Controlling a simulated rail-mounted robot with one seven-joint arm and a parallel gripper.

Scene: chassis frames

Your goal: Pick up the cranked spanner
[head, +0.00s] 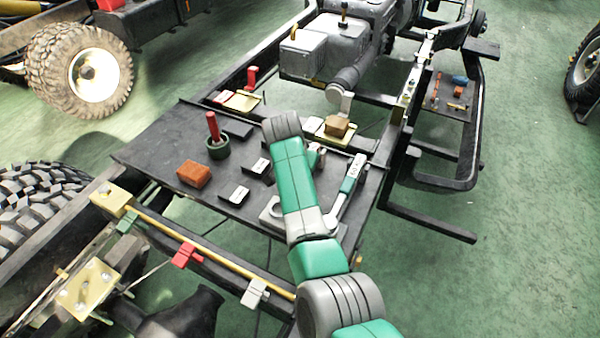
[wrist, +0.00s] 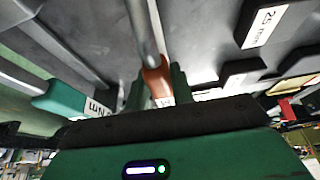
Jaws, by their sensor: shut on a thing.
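In the wrist view my gripper (wrist: 157,92) is shut on a tool with a grey metal shaft and an orange-brown grip, which I take to be the cranked spanner (wrist: 153,72). A white label shows on the grip between the green fingers. Its shaft runs up out of the frame, so its end is not seen there. In the head view my arm hides the gripper and most of the held tool. A second spanner (head: 347,192) with a green, labelled handle lies on the dark board (head: 150,158) right of my arm; its handle also shows in the wrist view (wrist: 68,100).
On the board are black labelled blocks (head: 234,194), an orange-brown block (head: 194,174) and a red-handled tool in a dark green cup (head: 217,148). The chassis rails and engine (head: 330,50) stand behind. Coloured clips (head: 186,255) sit along the near rail.

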